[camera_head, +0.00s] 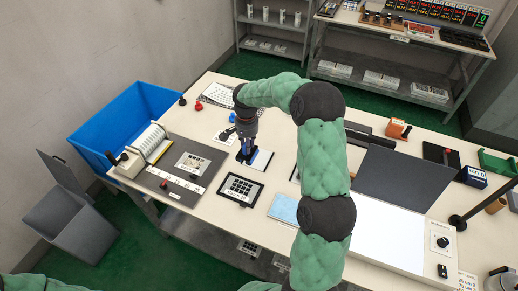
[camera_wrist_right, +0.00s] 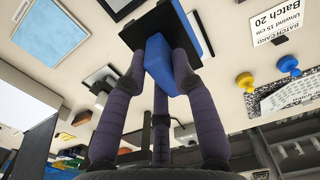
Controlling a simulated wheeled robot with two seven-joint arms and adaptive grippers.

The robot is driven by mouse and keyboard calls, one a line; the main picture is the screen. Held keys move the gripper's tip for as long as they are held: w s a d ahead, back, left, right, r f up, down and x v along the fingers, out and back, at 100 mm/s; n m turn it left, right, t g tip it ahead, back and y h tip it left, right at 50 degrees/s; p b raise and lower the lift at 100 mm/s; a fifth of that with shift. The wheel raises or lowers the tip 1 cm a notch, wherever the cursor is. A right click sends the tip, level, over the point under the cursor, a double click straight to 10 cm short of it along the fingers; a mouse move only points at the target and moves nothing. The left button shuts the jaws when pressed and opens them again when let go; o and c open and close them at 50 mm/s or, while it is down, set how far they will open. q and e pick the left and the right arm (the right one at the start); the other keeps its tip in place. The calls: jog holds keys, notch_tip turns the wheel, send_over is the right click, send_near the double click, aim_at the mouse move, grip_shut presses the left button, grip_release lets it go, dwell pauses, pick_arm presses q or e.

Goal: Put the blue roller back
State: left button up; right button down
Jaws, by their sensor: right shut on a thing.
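My right gripper (camera_head: 245,153) is over the table, left of the middle in the head view. It is shut on a blue block-like thing, which I take to be the blue roller (camera_head: 247,156). In the right wrist view the roller (camera_wrist_right: 158,62) sits between the fingers of my right gripper (camera_wrist_right: 162,75). A dark flat pad (camera_wrist_right: 130,35) shows just beyond the roller; I cannot tell if they touch. The roller's lower end is hidden. My left gripper is out of view; only part of my green arm shows at the lower left.
A white sheet (camera_head: 262,160) lies right of the gripper. A grey board (camera_head: 180,192) with a roll dispenser (camera_head: 150,143) is left. A blue bin (camera_head: 128,118) stands beyond the table's left edge. Yellow (camera_wrist_right: 246,80) and blue (camera_wrist_right: 289,65) knobs stand nearby.

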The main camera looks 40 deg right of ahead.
jog(key=d, duration=0.1)
jog(key=w+d+f, duration=0.1)
jog(key=d+f, duration=0.1)
jog(key=shift+w+d, duration=0.25)
jog(key=shift+w, duration=0.05)
jog(key=shift+w+d+f+b, duration=0.35)
jog(key=shift+d+f, duration=0.5)
jog(key=shift+f, duration=0.65)
jog(key=shift+w+d+f+b, duration=0.35)
jog(key=shift+d+f, duration=0.45)
jog(key=shift+f, duration=0.65)
jog(key=shift+w+d+f+b, duration=0.35)
jog(key=shift+d+f, duration=0.5)
jog(key=shift+f, duration=0.65)
